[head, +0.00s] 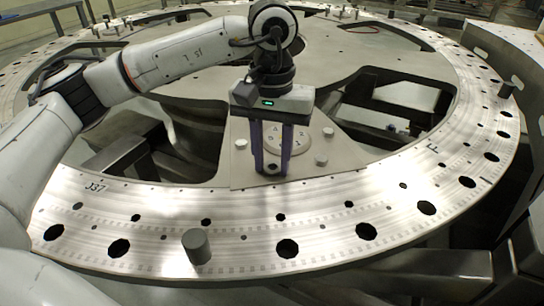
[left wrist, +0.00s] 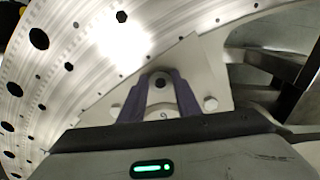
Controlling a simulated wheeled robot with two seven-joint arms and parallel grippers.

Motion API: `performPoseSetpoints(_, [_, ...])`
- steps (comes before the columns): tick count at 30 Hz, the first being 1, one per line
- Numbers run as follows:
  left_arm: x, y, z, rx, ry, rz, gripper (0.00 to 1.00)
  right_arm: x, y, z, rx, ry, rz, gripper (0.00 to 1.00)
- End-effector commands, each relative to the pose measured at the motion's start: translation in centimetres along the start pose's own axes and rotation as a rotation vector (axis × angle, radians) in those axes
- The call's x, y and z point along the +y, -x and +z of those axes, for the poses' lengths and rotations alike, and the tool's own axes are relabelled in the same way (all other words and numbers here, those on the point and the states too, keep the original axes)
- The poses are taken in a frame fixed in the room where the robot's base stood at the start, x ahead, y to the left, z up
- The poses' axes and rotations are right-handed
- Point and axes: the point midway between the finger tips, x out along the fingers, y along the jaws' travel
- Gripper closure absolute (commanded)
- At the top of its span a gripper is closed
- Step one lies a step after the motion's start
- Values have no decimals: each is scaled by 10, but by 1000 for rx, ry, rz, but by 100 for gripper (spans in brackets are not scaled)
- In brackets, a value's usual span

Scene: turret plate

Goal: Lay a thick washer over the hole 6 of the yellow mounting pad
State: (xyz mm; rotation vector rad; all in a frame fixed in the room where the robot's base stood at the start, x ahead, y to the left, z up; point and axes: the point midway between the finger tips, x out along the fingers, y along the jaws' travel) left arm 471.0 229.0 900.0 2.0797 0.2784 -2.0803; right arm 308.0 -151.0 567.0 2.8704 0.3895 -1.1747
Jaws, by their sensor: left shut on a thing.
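My left gripper (head: 272,167) points down over a pale grey plate (head: 338,163) on the inner side of the ring, its dark purple fingers close together. A pale round disc (head: 300,139) with dark marks lies behind the fingers. A single digit, upside down or turned, shows between the fingers in the wrist view. No plainly yellow pad shows. I cannot tell whether the washer touches the plate. My right gripper is not in view.
Pale bolt heads (head: 321,160) stand on the plate around the gripper. The large metal ring (head: 330,205) has many dark holes and a grey upright peg (head: 197,246) at the front. Open gaps lie left and right of the plate.

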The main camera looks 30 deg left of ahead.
Motion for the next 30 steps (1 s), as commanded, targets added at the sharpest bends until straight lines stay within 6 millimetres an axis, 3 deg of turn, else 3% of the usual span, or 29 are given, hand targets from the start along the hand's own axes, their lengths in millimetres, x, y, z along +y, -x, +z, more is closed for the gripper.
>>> performPoseSetpoints(15, [0,-2,0,0,0,1,100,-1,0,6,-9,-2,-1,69])
performPoseSetpoints(16, [0,-1,0,0,0,1,67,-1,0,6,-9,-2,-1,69])
performPoseSetpoints(19, [0,-1,0,0,0,0,50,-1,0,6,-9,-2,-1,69])
performPoseSetpoints(30, [0,1,0,0,0,1,48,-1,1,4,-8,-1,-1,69])
